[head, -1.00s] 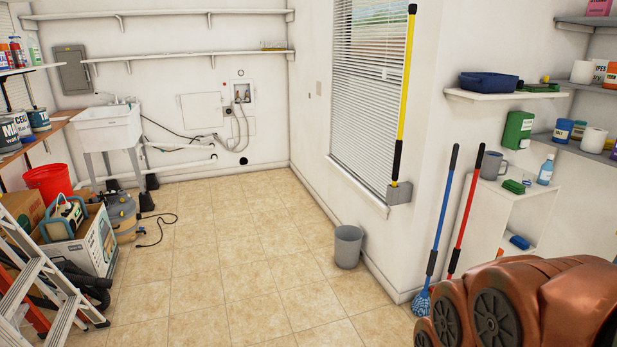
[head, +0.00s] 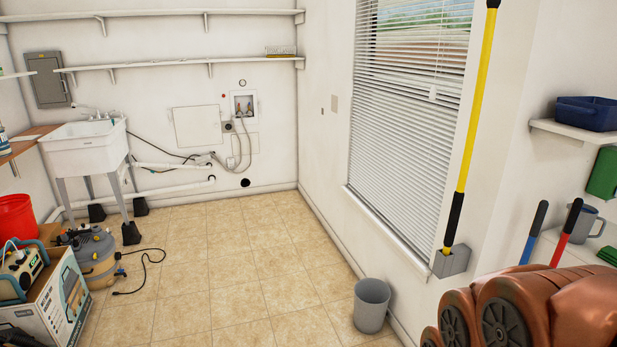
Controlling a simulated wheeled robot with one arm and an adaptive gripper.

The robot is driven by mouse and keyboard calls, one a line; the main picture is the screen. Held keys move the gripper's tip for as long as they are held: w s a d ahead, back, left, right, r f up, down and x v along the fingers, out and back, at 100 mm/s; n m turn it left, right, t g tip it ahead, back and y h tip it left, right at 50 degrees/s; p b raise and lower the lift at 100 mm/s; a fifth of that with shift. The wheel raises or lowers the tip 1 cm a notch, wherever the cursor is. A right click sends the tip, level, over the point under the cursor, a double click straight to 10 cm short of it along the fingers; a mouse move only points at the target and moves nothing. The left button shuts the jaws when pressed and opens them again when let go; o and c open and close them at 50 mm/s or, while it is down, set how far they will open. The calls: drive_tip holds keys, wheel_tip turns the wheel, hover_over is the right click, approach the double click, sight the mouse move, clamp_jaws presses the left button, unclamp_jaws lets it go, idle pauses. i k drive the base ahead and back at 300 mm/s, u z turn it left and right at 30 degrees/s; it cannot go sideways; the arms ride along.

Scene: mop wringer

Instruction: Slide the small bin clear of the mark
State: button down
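The small bin (head: 371,306) is a grey, round, open-topped bin. It stands upright on the tiled floor against the right wall, below the window, in the head view. No mark can be made out on the floor around it. My arm (head: 545,310) shows as brown-orange rounded links at the lower right, to the right of the bin and apart from it in the picture. My gripper is not in view.
Tiled floor (head: 225,260) is free left of the bin. A yellow pole (head: 475,110) stands in a grey wall holder (head: 452,262) above and right of it. A white sink (head: 85,148), vacuum (head: 90,258) and box (head: 50,305) line the left side.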

sight(371, 296)
drive_tip(key=i, duration=2.75)
drive_tip(key=u, duration=0.5)
